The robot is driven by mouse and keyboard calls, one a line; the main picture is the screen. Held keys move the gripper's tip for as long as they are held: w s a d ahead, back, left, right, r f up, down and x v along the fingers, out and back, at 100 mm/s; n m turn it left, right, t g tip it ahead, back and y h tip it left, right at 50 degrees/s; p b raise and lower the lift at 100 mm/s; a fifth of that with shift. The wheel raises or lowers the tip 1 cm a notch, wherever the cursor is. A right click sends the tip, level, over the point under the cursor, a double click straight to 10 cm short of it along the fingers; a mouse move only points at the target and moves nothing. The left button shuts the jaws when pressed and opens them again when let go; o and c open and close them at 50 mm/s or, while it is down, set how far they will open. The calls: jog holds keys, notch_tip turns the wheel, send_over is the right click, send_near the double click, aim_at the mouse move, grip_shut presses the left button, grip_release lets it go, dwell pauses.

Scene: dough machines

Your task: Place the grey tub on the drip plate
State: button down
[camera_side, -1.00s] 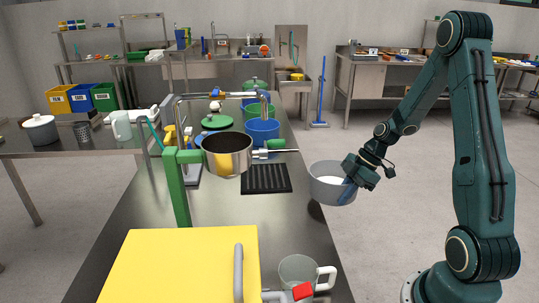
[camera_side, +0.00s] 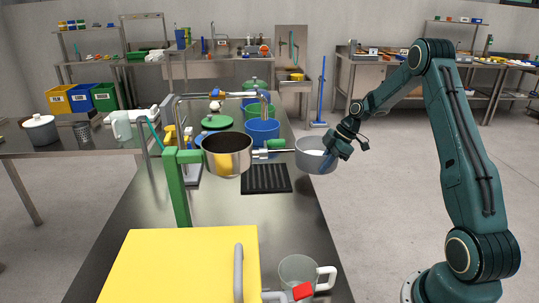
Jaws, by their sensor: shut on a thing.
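The grey tub (camera_side: 311,160) is upright with something white inside, held in the air near the right edge of the steel table. My gripper (camera_side: 328,157) is shut on the tub's right side; its fingers are partly hidden against the wall. The black ribbed drip plate (camera_side: 265,178) lies flat on the table, left of the tub and lower. Its top shows bare. The tub is apart from the plate.
A steel pot (camera_side: 227,158) on a green stand (camera_side: 178,190) is left of the plate, with a valve (camera_side: 276,145) reaching towards the tub. Blue (camera_side: 262,132) and green buckets stand behind. A yellow box (camera_side: 180,265) and a clear jug (camera_side: 298,271) are in front.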

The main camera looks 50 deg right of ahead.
jog(key=w+a, duration=1.2)
jog(key=a, duration=0.1)
jog(key=shift+w, duration=0.25)
jog(key=shift+f, duration=1.7)
jog(key=shift+f, duration=0.1)
jog(key=c, duration=1.5)
grip_release()
jog(key=v, duration=1.2)
